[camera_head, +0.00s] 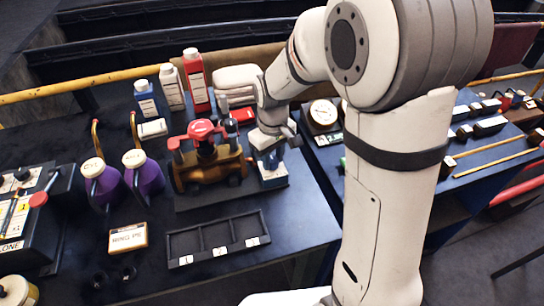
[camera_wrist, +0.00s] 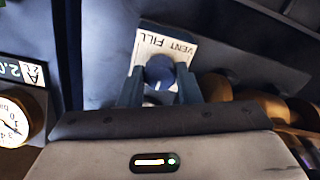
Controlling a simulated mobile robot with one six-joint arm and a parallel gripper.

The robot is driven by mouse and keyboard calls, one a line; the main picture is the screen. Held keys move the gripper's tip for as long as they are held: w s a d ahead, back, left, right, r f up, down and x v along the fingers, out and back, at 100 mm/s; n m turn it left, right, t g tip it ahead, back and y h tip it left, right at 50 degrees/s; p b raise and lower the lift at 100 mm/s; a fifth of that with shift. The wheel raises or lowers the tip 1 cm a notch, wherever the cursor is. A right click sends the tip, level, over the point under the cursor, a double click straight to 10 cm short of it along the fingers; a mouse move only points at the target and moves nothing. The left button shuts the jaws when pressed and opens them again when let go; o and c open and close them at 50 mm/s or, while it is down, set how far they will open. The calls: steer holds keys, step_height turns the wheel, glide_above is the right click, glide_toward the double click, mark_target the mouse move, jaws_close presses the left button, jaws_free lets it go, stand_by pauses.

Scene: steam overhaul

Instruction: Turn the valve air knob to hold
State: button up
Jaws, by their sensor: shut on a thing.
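A blue round knob (camera_wrist: 160,68) sits on a white label plate (camera_wrist: 146,46) that reads "VENT" and "FILL", in the wrist view. My gripper (camera_wrist: 160,88) has one finger on each side of the knob and is shut on it. Any "hold" mark is not visible. In the head view, my gripper (camera_head: 270,150) points down at a small unit with a white and blue front plate (camera_head: 273,178), at the right end of the dark base. The knob itself is hidden there by the gripper.
A brass valve body with red handles (camera_head: 205,145) stands just left of my gripper. Purple jugs (camera_head: 143,175), several bottles and a numbered tray (camera_head: 218,238) share the blue bench.

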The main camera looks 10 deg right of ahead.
mark_target(272, 160)
steer(key=shift+r, duration=0.1)
steer(key=o, duration=1)
steer(key=shift+c, duration=0.2)
step_height(272, 160, up, 7)
steer(key=shift+r, duration=0.35)
